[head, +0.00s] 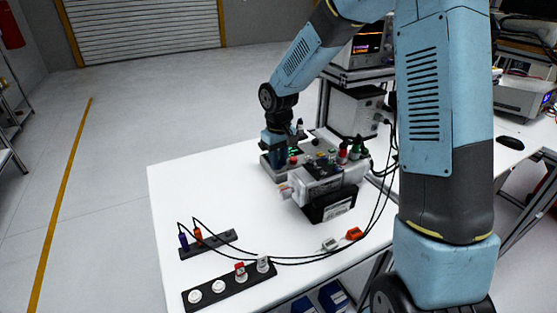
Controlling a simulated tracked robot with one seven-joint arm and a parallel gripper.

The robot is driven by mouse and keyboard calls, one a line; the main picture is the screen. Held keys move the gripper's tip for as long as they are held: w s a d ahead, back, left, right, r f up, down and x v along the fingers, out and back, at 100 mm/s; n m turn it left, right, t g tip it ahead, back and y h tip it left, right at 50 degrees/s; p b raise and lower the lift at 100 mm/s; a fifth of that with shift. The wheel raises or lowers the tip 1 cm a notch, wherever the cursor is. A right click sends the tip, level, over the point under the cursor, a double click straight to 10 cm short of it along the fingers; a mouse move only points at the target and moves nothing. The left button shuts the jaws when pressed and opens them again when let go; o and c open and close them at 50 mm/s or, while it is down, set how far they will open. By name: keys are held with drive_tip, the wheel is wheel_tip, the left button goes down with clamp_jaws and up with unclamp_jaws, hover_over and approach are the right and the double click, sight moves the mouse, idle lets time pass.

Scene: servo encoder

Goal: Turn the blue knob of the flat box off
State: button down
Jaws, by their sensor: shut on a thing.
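The flat box (273,174) is a low grey case on the white table, with a small green display and a red button on its top. My gripper (277,159) points down onto the left end of its top. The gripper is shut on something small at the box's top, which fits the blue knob. The knob itself is hidden by the gripper, so its setting cannot be seen.
A grey-and-black device (322,188) stands close in front of the flat box, with red and green plugs behind it. Black cables cross the table (190,185) to a socket strip (207,245) and a button strip (231,284). The table's left part is clear.

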drive_tip(key=shift+n, duration=0.4)
drive_tip(key=c, duration=0.9)
unclamp_jaws()
drive_tip(key=shift+r, duration=0.15)
wheel_tip(320, 180, up, 14)
drive_tip(key=shift+f, duration=0.25)
